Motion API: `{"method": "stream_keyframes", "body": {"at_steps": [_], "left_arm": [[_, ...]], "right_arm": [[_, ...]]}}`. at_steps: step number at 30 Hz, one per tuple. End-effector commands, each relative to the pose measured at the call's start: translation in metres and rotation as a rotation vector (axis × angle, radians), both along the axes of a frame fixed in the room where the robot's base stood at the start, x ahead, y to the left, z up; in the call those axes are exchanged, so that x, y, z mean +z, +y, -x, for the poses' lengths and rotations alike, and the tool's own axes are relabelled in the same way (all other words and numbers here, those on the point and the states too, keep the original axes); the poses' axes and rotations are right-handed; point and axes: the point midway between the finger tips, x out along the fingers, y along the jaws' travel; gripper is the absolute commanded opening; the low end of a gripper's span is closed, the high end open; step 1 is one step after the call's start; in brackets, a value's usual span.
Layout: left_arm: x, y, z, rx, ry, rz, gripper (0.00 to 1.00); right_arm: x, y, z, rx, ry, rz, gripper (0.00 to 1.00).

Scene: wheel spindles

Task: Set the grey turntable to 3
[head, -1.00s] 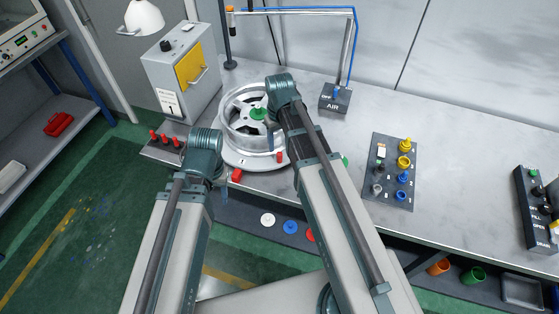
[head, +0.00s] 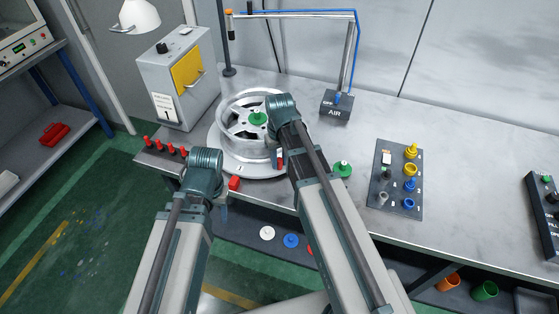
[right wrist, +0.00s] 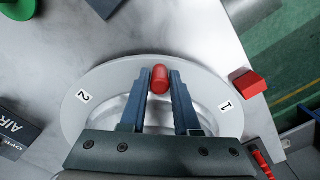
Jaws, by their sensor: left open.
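The grey turntable (head: 218,150) sits on the bench with a spoked silver wheel (head: 233,125) on it. Its rim label 1 (head: 240,168) faces the front in the head view. The right wrist view shows labels 2 (right wrist: 83,97) and 1 (right wrist: 226,106). A fixed-looking red block (head: 234,184) lies just outside the rim, also in the right wrist view (right wrist: 249,85). My right gripper (right wrist: 160,75) has its fingers against both sides of a rounded red handle (right wrist: 160,80) at the rim. My left gripper (head: 222,190) is open and empty by the bench's front edge.
Several red pegs (head: 166,147) stand left of the turntable. A green-knobbed part (head: 342,169) is right of my right arm. A panel of coloured parts (head: 397,180) and the AIR box (head: 336,104) stand further right. A grey cabinet (head: 172,83) is behind left.

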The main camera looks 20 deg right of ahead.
Motion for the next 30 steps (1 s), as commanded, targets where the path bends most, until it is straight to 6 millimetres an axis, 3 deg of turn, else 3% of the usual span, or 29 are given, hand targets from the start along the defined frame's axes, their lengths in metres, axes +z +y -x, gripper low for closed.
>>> {"method": "stream_keyframes", "body": {"at_steps": [1,4,5,30], "left_arm": [[0.0000,0.0000,0.0000,0.000,0.000,0.000,0.56],[0.0000,0.0000,0.0000,0.000,0.000,0.000,0.56],[0.0000,0.0000,0.0000,0.000,0.000,0.000,0.56],[-0.0001,0.0000,0.0000,0.000,0.000,0.000,0.56]], "right_arm": [[0.0000,0.0000,0.0000,0.000,0.000,0.000,0.19],[0.0000,0.0000,0.0000,0.000,0.000,0.000,0.01],[0.0000,0.0000,0.0000,0.000,0.000,0.000,0.00],[-0.0001,0.0000,0.0001,0.000,0.000,0.000,0.00]]}}
